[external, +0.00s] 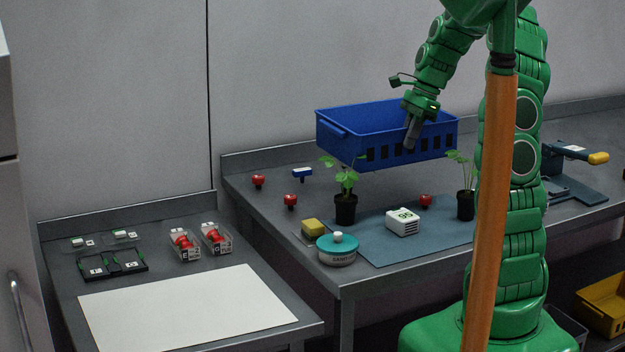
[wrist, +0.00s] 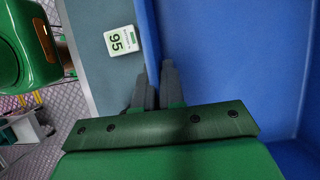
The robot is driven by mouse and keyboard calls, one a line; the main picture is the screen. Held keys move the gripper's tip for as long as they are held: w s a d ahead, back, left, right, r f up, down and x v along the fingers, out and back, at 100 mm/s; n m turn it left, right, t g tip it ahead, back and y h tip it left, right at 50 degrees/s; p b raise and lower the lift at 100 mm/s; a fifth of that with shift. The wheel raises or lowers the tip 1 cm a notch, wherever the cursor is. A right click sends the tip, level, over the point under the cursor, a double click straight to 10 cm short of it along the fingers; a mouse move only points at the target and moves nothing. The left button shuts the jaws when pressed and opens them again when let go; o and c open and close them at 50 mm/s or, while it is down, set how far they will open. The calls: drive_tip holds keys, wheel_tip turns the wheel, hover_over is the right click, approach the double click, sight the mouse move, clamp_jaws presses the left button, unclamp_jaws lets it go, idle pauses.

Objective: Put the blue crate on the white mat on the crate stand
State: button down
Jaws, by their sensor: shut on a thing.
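The blue crate (external: 345,125) hangs in the air above the grey-blue mat on the right bench in the external view. My gripper (external: 411,135) is shut on the crate's near long wall. In the wrist view the gripper fingers (wrist: 153,85) straddle that blue wall, with the crate's inside (wrist: 220,60) to the right. The white mat (external: 190,310) lies flat on the lower left bench, and nothing stands on it.
Below the crate are potted plants (external: 345,208), a white block marked 95 (external: 403,222) and a teal round tin (external: 337,250). Two clear boxes with red items (external: 184,243) and black trays (external: 122,263) stand behind the white mat. A yellow bin (external: 606,308) is low at right.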

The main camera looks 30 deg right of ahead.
drive_tip(key=s+a+f, duration=0.1)
drive_tip(key=s+a, duration=0.2)
drive_tip(key=a, duration=1.4)
drive_tip(key=s+a+f, duration=0.2)
drive_tip(key=s+a, duration=0.1)
drive_tip(key=a, duration=1.3)
drive_tip(key=s+a+f, duration=0.2)
drive_tip(key=s+a, duration=0.7)
drive_tip(key=s, duration=0.2)
drive_tip(key=s+a+f, duration=0.2)
drive_tip(key=s+a, duration=0.8)
hover_over(189, 345)
drive_tip(key=shift+f, duration=6.5)
drive_tip(key=shift+w, duration=0.1)
drive_tip(key=c, duration=1.2)
unclamp_jaws()
drive_tip(key=shift+f, duration=0.1)
drive_tip(key=shift+c, duration=0.2)
